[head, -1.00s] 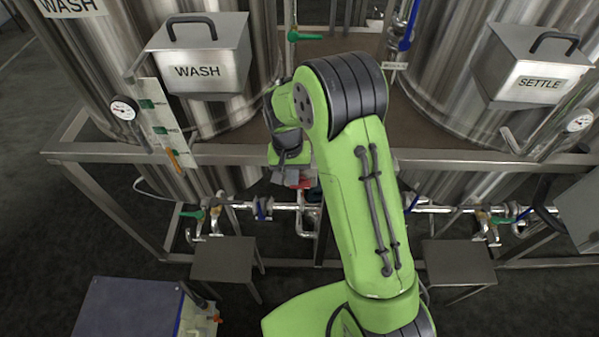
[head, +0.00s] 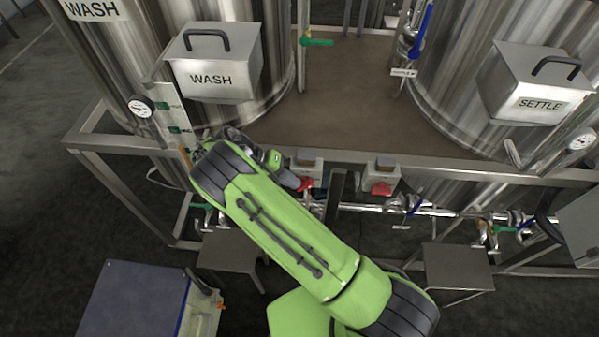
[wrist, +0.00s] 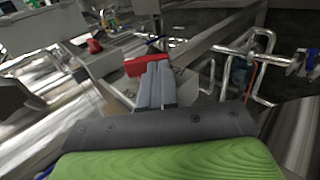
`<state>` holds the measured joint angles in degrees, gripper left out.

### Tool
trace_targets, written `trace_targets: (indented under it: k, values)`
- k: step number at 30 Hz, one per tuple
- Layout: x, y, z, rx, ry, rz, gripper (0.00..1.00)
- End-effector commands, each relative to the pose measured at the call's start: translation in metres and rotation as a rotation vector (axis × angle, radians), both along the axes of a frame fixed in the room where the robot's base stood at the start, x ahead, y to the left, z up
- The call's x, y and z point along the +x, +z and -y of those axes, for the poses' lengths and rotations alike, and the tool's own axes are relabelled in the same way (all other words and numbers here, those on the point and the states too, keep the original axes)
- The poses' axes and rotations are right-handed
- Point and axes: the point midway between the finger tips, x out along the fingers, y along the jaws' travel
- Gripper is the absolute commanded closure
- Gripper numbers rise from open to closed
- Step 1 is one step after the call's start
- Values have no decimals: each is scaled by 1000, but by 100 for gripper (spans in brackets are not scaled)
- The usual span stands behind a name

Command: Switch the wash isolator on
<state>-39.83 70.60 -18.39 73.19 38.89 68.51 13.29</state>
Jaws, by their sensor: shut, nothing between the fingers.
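Two small grey isolator boxes with red handles sit under the front rail between the tanks. In the head view the left box (head: 309,165) has its red handle (head: 305,185) low on its front, and the right box (head: 385,165) has a similar red handle (head: 381,189). No readable label marks which is the wash isolator; the left one is nearer the WASH tank. My gripper (head: 293,181) is just left of the left handle. In the wrist view my gripper (wrist: 156,82) is shut and empty, its fingertips close to a red handle (wrist: 147,65); contact cannot be told.
The steel rail (head: 440,168) runs above the boxes. Pipes with valves (head: 450,211) run below and to the right. The WASH box (head: 212,80) and a gauge (head: 141,106) are at left, the SETTLE box (head: 535,104) at right. A low stool (head: 458,262) stands at front right.

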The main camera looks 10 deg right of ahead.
Motion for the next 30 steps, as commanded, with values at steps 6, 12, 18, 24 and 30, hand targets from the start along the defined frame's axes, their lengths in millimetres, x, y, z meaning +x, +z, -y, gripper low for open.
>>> trace_targets:
  k: [6,12,18,24,30]
  values:
    - [1,-14,-2,3,0,0,100]
    - [1,-22,-2,5,0,0,100]
    - [1,-21,-1,5,-1,0,100]
    - [0,-20,1,5,-2,0,100]
    - [-3,-15,10,4,-4,0,100]
